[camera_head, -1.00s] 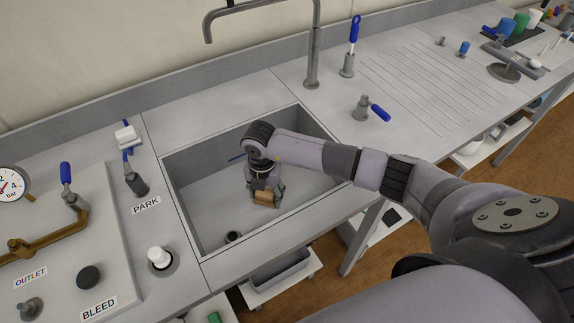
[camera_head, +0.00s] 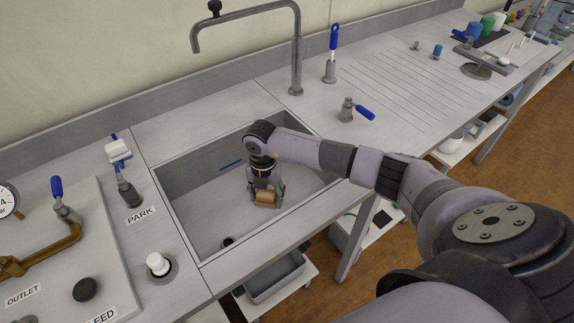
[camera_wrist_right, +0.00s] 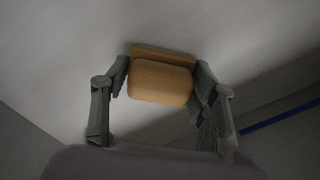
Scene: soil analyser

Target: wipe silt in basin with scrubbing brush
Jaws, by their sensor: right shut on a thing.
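The basin (camera_head: 200,215) is a grey sunken sink in the counter. My right gripper (camera_head: 265,198) is down inside it, near its right part. It is shut on a tan, wooden-looking block, the scrubbing brush (camera_head: 264,199). In the right wrist view the brush (camera_wrist_right: 160,82) sits between the two fingers of my right gripper (camera_wrist_right: 160,90), close to the pale basin floor. Its bristles are hidden, and I cannot tell whether they touch the floor. No silt can be made out on the visible floor. My left gripper is not in view.
A tap (camera_head: 297,50) stands behind the basin. A blue-handled valve (camera_head: 350,110) is at its right. A blue strip (camera_head: 231,165) marks the back wall.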

